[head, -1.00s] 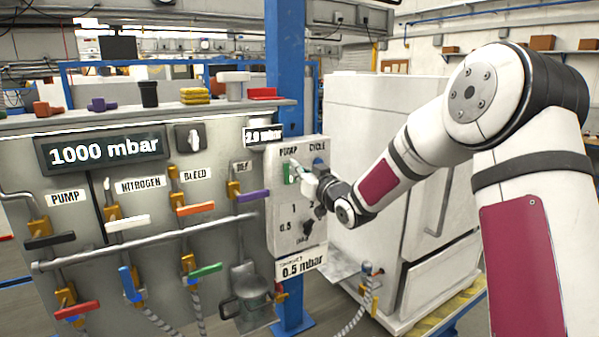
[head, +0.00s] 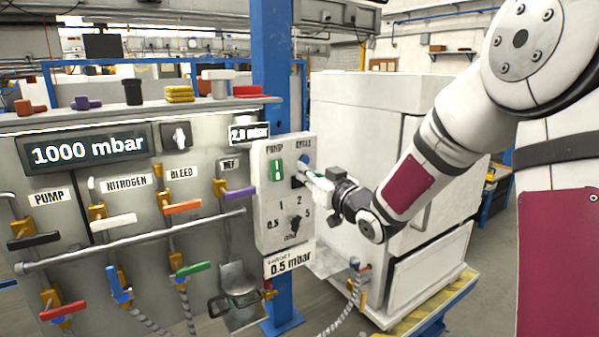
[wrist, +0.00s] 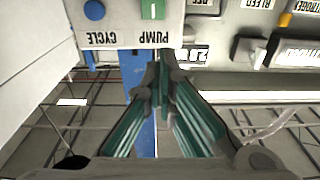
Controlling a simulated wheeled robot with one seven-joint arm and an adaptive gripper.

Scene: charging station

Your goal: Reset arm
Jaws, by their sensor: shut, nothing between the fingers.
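My gripper (head: 305,174) is shut and empty in front of the white control box (head: 262,225). In the head view its tip overlaps the box's right part, just right of the green PUMP switch (head: 276,170) and below the blue CYCLE button (head: 303,159). Whether it touches the box is hard to tell there. In the wrist view the closed fingers (wrist: 158,82) point toward the box, seen upside down, with a gap showing below the PUMP label. The green switch (wrist: 152,9) and blue button (wrist: 94,10) show at that view's top.
Left of the box is a panel with coloured valve handles (head: 182,207) and a 1000 mbar display (head: 88,149). A blue post (head: 272,70) stands behind the box. A white cabinet (head: 355,120) stands behind my arm. Open floor shows at the right.

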